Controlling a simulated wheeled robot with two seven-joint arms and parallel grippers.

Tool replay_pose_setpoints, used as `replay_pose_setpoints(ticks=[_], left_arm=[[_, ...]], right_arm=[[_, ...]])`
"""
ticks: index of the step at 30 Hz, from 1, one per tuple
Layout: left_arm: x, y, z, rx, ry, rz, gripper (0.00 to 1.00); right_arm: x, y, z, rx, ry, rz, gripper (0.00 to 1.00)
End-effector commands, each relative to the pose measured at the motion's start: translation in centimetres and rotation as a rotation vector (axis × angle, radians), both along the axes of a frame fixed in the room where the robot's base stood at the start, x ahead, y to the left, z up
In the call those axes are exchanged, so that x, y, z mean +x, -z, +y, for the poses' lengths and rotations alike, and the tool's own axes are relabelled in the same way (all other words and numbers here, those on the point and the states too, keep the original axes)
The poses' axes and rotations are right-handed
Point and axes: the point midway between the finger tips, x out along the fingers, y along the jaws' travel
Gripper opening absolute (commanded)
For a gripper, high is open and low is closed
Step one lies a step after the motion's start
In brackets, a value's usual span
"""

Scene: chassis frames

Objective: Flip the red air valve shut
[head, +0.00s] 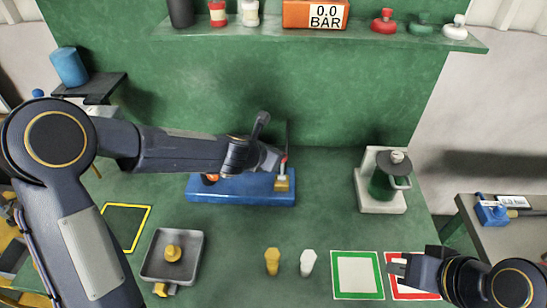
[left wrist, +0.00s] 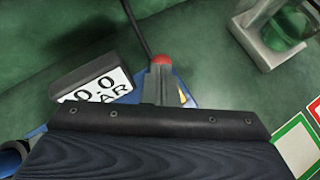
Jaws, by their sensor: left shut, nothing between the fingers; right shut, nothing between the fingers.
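The red air valve lever (head: 284,159) stands up from a brass block (head: 282,185) at the right end of the blue base (head: 240,192). Its red tip (left wrist: 161,60) shows in the left wrist view just beyond my gripper's fingers. My left gripper (head: 272,160) is shut and empty, close beside the lever on its left. I cannot tell whether they touch. My left arm hides part of the blue base. My right gripper (head: 393,265) is shut and empty, low over the red-framed square (head: 412,292), away from the valve.
An orange display (head: 315,14) on the shelf reads 0.0 BAR. A grey display (left wrist: 88,88) near the valve also reads 0.0. A grey tray (head: 173,256), a yellow peg (head: 272,262), a white peg (head: 308,263) and a green-bodied device (head: 384,185) stand on the bench.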

Motion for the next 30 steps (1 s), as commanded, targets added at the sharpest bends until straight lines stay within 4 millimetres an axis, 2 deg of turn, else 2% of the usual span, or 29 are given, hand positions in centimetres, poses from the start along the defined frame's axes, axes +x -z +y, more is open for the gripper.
replay_pose_setpoints(ticks=[14,24,30], left_arm=[[-0.3,-0.8,0.2,0.0,-0.001,0.0,0.0],[-4.0,-4.4,2.3,0.001,-0.001,-0.003,0.0],[-5.2,-5.2,3.0,0.0,0.0,0.0,0.0]], right_arm=[[0.0,-0.4,0.0,0.0,0.0,0.0,0.0],[0.0,-1.9,0.0,0.0,0.0,0.0,0.0],[0.0,-2.3,0.0,0.0,0.0,0.0,0.0]])
